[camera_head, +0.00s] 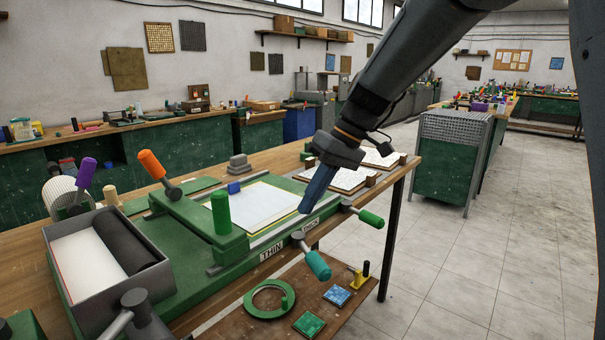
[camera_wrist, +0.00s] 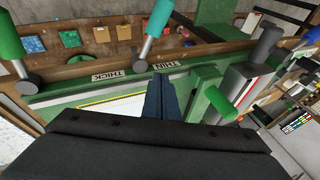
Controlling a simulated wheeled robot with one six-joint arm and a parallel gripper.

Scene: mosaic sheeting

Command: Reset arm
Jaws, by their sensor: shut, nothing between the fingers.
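My gripper (camera_head: 311,208) hangs from my arm, pointing down and left, at the front right edge of the green sheeting machine (camera_head: 190,268). Its fingers are shut together and empty, and they also show in the wrist view (camera_wrist: 161,98). In the head view the fingertips appear close to the machine's front rail, near the THIN and THICK labels; I cannot tell whether they touch it. A white sheet (camera_head: 262,212) with a yellow border lies on the machine bed. A teal-handled lever (camera_head: 318,265) and a green-handled lever (camera_head: 370,218) stick out at the front.
A grey tray (camera_head: 160,278) with a roller stands at the left. An orange-handled lever (camera_head: 152,165) and a green upright knob (camera_head: 221,212) rise from the machine. A green ring (camera_head: 250,302), a green tile (camera_head: 309,325) and a blue tile (camera_head: 337,295) lie on the lower shelf.

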